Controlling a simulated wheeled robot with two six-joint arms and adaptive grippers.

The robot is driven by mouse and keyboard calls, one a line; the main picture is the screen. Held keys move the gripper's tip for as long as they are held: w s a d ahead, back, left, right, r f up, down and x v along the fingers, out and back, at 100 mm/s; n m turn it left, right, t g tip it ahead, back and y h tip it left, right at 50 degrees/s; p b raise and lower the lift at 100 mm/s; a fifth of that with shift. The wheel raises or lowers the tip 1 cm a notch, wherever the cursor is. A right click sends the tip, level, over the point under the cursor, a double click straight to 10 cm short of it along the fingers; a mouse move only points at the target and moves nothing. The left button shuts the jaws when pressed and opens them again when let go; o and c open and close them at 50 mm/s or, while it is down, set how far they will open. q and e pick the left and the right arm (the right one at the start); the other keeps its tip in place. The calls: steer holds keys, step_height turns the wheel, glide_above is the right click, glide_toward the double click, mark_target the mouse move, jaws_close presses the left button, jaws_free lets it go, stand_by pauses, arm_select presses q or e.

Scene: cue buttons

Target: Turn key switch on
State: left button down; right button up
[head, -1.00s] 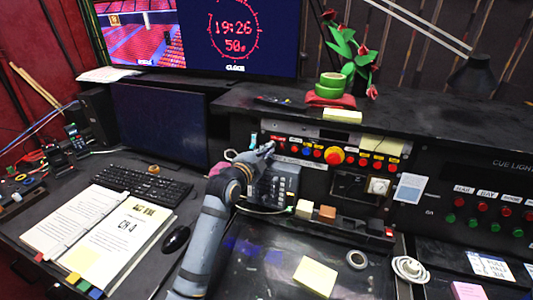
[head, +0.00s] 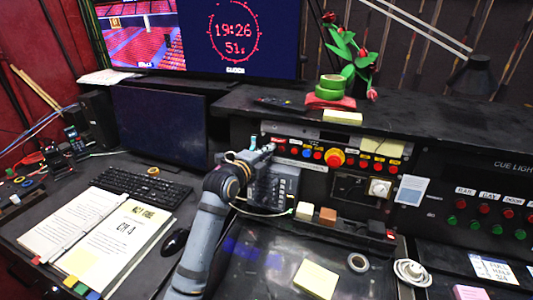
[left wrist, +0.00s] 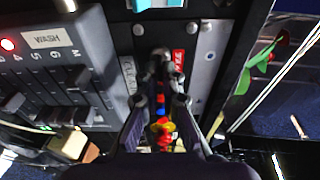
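My left gripper (head: 268,149) is at the upper left end of the button panel (head: 310,167), reaching in from the left. In the left wrist view its fingers (left wrist: 161,58) converge at their tips in front of the panel, between a white label (left wrist: 128,75) and a red label (left wrist: 178,62). Coloured buttons (left wrist: 162,122) show through the gap behind the tips. I cannot make out the key switch clearly; the fingertips cover that spot, and I cannot tell whether they touch or hold anything. My right gripper is not in view.
A grey slider box (left wrist: 48,62) marked WASH stands beside the gripper. A light blue block (left wrist: 158,4) is close above the tips. A keyboard (head: 142,188) and open binder (head: 100,225) lie left.

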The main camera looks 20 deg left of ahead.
arm_select(q)
steer(key=c, duration=1.5)
jaws_free()
steer(key=shift+w, duration=0.1)
steer(key=shift+v, duration=6)
steer(key=shift+f, duration=0.1)
